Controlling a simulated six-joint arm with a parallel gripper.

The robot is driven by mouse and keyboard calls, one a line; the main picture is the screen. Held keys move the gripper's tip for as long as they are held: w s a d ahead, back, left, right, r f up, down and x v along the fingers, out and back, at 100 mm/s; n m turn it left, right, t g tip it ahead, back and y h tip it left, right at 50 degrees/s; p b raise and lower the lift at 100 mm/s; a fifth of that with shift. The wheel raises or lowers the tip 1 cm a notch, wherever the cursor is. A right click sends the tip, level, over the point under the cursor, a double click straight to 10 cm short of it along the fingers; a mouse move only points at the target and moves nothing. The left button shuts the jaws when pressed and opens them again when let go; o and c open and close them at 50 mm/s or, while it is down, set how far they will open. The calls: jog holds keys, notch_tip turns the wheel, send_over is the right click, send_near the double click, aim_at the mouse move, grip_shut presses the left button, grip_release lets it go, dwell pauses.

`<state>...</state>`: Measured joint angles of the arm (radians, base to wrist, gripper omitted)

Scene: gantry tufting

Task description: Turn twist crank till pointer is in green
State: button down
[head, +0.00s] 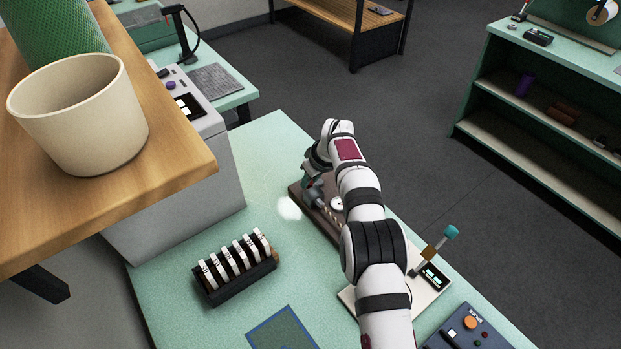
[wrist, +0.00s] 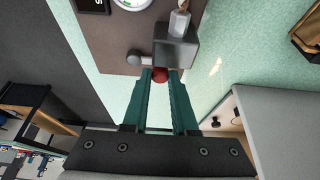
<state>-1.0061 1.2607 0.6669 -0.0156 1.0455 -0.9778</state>
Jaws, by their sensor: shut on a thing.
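The twist crank device sits on a brown base board (head: 296,192) at the far edge of the mint table. In the wrist view, the red crank knob (wrist: 160,75) lies between the green fingertips of my gripper (wrist: 160,80), which is shut on it. A grey block (wrist: 178,50) stands just beyond the knob, with a short grey arm (wrist: 138,58) to its left. A round white dial (wrist: 131,2) is cut off at the top edge and shows some green. The dial (head: 336,203) is small in the head view; I cannot tell where its pointer stands.
A dark rack of white discs (head: 236,264) stands left of the board. A plate with a teal-knobbed lever (head: 450,232) and a blue control box (head: 466,330) lie to the right. A grey machine (head: 190,190) and a wooden shelf with a cream pot (head: 80,115) stand at left.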

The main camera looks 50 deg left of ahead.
jog(key=m, duration=0.1)
jog(key=a+m+t, duration=0.1)
jog(key=m, duration=0.1)
jog(key=m+t, duration=0.1)
jog(key=m, duration=0.1)
jog(key=shift+a, duration=0.35)
jog(key=shift+w+a+m+t+h, duration=0.1)
jog(key=shift+a+m+t+h, duration=0.1)
jog(key=shift+m, duration=0.45)
jog(key=shift+w+a+m+t+h, duration=0.1)
jog(key=shift+a+m+t+h, duration=0.1)
jog(key=shift+m, duration=0.45)
jog(key=c, duration=0.7)
grip_release()
jog(key=v, duration=1.6)
